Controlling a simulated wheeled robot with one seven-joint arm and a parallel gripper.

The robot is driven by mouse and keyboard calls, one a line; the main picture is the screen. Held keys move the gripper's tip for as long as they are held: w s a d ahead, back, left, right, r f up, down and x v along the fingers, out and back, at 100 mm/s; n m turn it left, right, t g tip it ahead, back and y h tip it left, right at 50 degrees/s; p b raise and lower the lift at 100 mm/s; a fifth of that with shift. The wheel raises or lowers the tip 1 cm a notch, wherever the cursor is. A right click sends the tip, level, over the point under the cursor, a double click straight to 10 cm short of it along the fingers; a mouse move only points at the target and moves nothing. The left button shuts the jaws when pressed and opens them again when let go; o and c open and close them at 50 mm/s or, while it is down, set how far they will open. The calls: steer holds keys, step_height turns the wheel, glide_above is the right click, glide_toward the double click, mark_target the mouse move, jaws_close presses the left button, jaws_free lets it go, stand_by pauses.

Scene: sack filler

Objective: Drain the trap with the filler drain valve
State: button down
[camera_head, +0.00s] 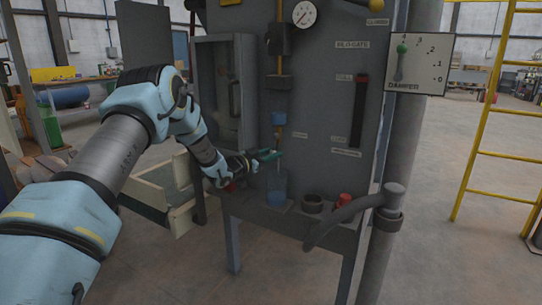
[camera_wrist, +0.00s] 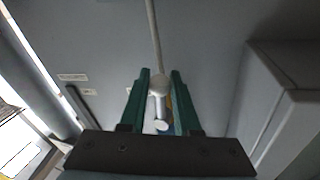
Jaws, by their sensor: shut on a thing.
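In the wrist view my gripper (camera_wrist: 161,75) is shut on a small pale metal fitting (camera_wrist: 160,108), which looks like the drain valve. A thin pipe (camera_wrist: 154,35) runs on from it. The head view does not show the valve clearly behind the fingers, so I cannot tell how far it is turned. A clear cup (camera_head: 276,188) with blue liquid stands on the shelf below my gripper.
A dark round pot (camera_head: 312,203) and a red knob (camera_head: 344,201) are right of the cup. A cabinet box with a glazed door (camera_head: 222,90) stands close on the left. A gauge (camera_head: 304,13) is above.

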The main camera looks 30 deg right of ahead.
steer(key=shift+s, duration=0.1)
stand_by(0.4)
steer(key=c, duration=0.6)
jaws_free()
steer(key=b+v, duration=0.1)
steer(key=v, duration=0.9)
steer(key=shift+a+f, duration=0.1)
steer(key=shift+a, duration=0.25)
